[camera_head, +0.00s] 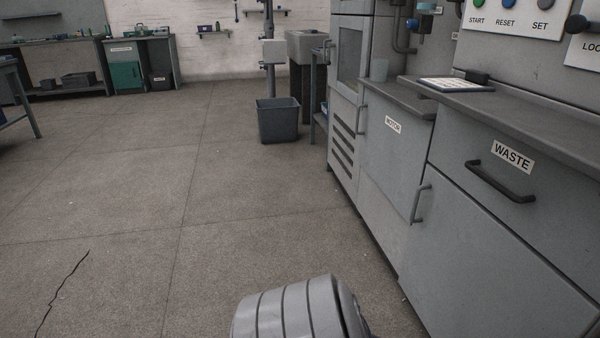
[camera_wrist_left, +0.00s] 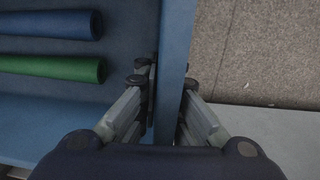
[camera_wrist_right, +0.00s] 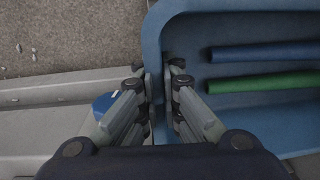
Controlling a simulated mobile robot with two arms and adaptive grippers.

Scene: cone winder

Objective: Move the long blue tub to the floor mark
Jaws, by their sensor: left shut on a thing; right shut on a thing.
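The long blue tub shows in the left wrist view (camera_wrist_left: 178,40) and the right wrist view (camera_wrist_right: 235,20); it is out of sight in the head view. A blue tube (camera_wrist_left: 50,24) and a green tube (camera_wrist_left: 50,69) lie side by side inside it. My left gripper (camera_wrist_left: 168,84) is shut on one wall of the tub, with a finger on each side. My right gripper (camera_wrist_right: 158,72) is shut on another stretch of tub wall, near a rounded corner. Both grippers are outside the head view. I cannot make out the floor mark in any view.
Grey machine cabinets with a WASTE drawer (camera_head: 498,180) and a MOTOR door (camera_head: 398,165) line the right. A dark bin (camera_head: 278,121) stands ahead on the floor. A workbench (camera_head: 145,60) is at the far left. The concrete floor (camera_head: 140,190) between is clear, with a crack at left.

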